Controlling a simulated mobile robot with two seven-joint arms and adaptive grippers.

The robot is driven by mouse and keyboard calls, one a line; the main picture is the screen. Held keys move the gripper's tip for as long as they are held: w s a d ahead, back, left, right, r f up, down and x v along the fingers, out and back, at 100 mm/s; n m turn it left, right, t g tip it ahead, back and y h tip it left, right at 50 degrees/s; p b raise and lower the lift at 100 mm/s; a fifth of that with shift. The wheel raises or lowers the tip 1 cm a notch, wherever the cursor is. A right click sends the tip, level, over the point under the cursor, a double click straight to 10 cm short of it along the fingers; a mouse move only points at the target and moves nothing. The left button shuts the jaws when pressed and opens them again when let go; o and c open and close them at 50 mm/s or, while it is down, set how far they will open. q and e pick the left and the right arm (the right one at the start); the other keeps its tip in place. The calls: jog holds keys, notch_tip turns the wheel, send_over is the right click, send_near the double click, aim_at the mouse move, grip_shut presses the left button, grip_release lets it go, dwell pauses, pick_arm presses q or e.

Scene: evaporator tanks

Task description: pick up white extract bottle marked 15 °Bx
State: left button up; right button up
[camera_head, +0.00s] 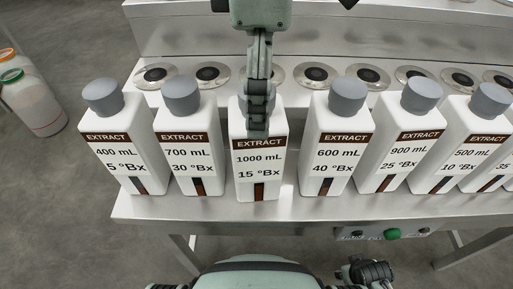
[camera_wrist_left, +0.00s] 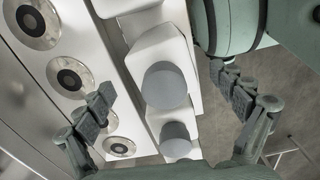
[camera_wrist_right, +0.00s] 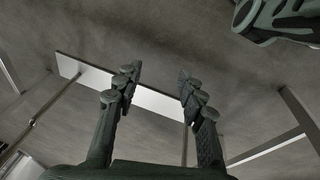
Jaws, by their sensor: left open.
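The white extract bottle marked 15 °Bx and 1000 mL (camera_head: 258,172) stands upright in the row on the steel bench. My left gripper (camera_head: 257,122) reaches down over it in the head view, hiding most of its grey cap and part of its shoulder. In the left wrist view my left gripper (camera_wrist_left: 168,98) is open, its fingers wide apart. A white bottle with a grey cap (camera_wrist_left: 165,86) shows between them; its label is out of sight. My right gripper (camera_wrist_right: 159,76) is open and empty, with only floor and bench frame beyond it.
The 30 °Bx bottle (camera_head: 184,155) stands to the left and the 40 °Bx bottle (camera_head: 332,155) to the right, each with a gap. Several more bottles line the bench (camera_head: 230,208). Round fittings (camera_head: 316,75) lie behind. Jugs (camera_head: 32,105) stand at far left.

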aim_at(257, 147)
pick_arm(q)
notch_tip(257, 147, down, 3)
jog(key=shift+s+a+f+b, duration=0.1)
jog(key=shift+s+f+b, duration=0.1)
jog(key=shift+b, duration=0.3)
jog(key=shift+f, duration=0.1)
pick_arm(e)
jog(key=r, duration=0.1)
jog(key=w+r, duration=0.2)
jog(key=shift+a+r, duration=0.25)
jog(key=shift+r, duration=0.15)
pick_arm(q)
jog(key=shift+c, duration=0.6)
jog(key=c, duration=1.7)
jog(key=shift+w, duration=0.1)
jog(key=shift+c, duration=0.7)
jog(key=shift+r, duration=0.2)
